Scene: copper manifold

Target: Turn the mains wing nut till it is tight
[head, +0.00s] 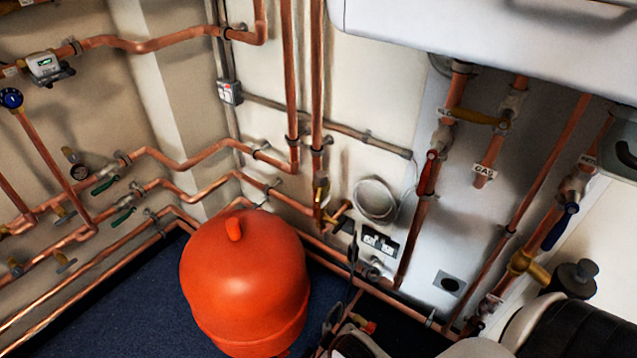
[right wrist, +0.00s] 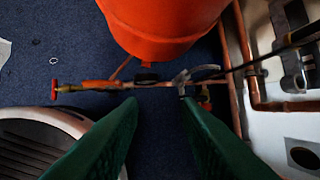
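A grey metal piece with wing-like ends (right wrist: 182,79) sits on a copper and brass pipe assembly (right wrist: 150,84) in the right wrist view. It may be the mains wing nut, but no label shows, so I cannot tell for sure. My right gripper (right wrist: 158,102) has two green fingers spread apart with nothing between them. The pipe assembly lies just beyond the fingertips; the right fingertip looks close to the grey piece, and contact cannot be told. In the head view, the right gripper's fingers cannot be made out. My left gripper is in neither view.
A large orange vessel (head: 245,275) stands on the blue floor (head: 95,310) and also shows in the right wrist view (right wrist: 165,22). A red handle (right wrist: 54,90) ends the pipe assembly. Copper pipes (head: 318,80) line the walls. A white boiler (head: 480,40) overhangs at upper right.

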